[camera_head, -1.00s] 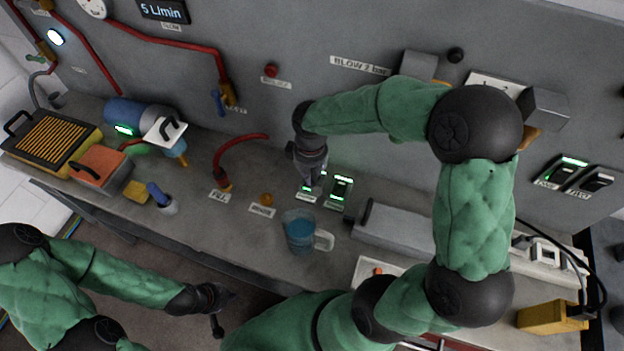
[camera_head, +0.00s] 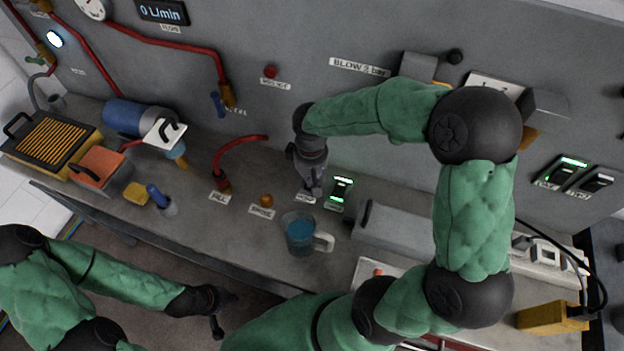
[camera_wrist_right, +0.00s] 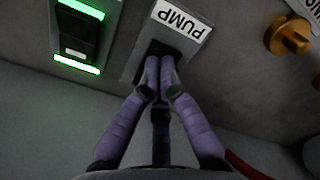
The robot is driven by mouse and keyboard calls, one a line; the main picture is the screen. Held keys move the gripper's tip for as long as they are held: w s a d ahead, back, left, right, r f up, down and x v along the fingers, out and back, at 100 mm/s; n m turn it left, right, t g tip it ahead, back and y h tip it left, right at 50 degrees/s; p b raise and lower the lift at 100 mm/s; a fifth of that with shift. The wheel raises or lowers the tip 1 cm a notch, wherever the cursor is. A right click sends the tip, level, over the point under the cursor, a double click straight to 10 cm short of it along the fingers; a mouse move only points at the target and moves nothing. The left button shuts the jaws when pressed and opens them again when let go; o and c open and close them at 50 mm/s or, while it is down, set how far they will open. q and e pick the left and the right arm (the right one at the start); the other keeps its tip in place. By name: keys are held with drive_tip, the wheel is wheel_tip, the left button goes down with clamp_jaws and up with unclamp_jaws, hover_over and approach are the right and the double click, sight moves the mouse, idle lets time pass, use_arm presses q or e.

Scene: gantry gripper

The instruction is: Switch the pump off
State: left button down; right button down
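The pump switch (camera_wrist_right: 140,63), a grey plate labelled PUMP, shows in the right wrist view with no green light on it. My right gripper (camera_wrist_right: 160,75) has its fingers together, with the tips at the dark rocker, which they partly hide. In the head view the right gripper (camera_head: 314,192) covers most of this switch. The flow display (camera_head: 161,12) reads 0 L/min. The blue pump (camera_head: 128,117) at the back left shows no green light. My left gripper (camera_head: 222,308) appears open and empty beyond the bench's front edge.
A second switch (camera_wrist_right: 85,35) with green lights stands beside the pump switch. A jug with blue liquid (camera_head: 299,232) stands in front of the switches. A brass knob (camera_head: 267,200) and red hose (camera_head: 222,160) are to the left, a grey box (camera_head: 400,232) to the right.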

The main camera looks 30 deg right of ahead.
drive_tip(key=shift+a+r+p, duration=0.25)
drive_tip(key=shift+r+p, duration=0.7)
drive_tip(key=shift+p, duration=0.1)
drive_tip(key=shift+d+r+p, duration=0.2)
drive_tip(key=shift+r+p, duration=1.3)
drive_tip(key=shift+r, duration=0.35)
drive_tip(key=shift+f, duration=0.1)
